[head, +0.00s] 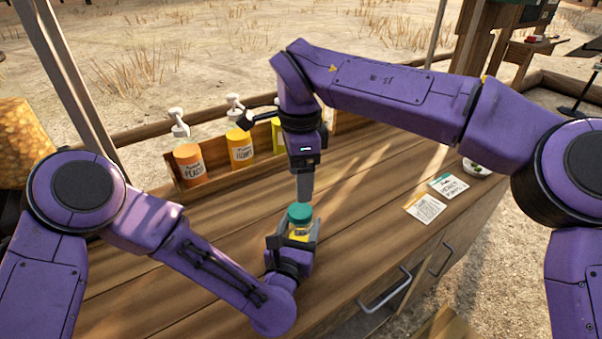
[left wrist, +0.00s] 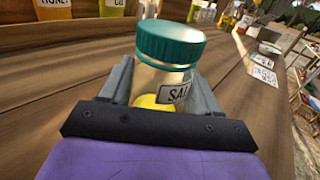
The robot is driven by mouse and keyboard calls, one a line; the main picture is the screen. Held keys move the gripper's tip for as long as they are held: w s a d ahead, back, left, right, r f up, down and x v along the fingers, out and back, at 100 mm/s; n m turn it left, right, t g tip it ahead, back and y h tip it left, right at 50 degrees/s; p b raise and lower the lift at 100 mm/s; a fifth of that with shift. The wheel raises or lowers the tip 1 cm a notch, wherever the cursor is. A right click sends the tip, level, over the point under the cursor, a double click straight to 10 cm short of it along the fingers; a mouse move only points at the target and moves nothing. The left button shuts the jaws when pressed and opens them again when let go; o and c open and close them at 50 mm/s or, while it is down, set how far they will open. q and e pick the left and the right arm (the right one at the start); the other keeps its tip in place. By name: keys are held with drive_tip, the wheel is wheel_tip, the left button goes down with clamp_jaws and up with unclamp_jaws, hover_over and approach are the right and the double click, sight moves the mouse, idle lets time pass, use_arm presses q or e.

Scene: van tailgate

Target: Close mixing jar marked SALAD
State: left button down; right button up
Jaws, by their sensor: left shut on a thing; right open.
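The mixing jar (left wrist: 160,85) is clear, with yellow contents and a white label reading "SAL" before it is cut off. A teal lid (left wrist: 170,42) sits on its top; whether it is fully tightened I cannot tell. In the head view the lid (head: 300,213) shows above the counter. My left gripper (head: 298,240) is shut on the jar's body, one finger on each side, and the jar stands upright. My right gripper (head: 305,188) points down directly above the lid. It is open, and its fingers overlap in this view, so the gap is hidden.
Pump bottles, one orange (head: 188,163) and one yellow (head: 240,150), stand in a rack along the counter's back edge. Cards (head: 425,207) and a small white bowl (head: 476,169) lie to the right. The wooden counter (head: 375,170) is otherwise mostly clear.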

sight(300, 209)
wheel_tip(300, 209, down, 8)
idle(0.5)
drive_tip(key=c, duration=1.1)
drive_tip(key=m, duration=1.7)
drive_tip(key=shift+w+m, duration=0.1)
drive_tip(key=shift+m, duration=0.2)
drive_tip(key=o, duration=1.2)
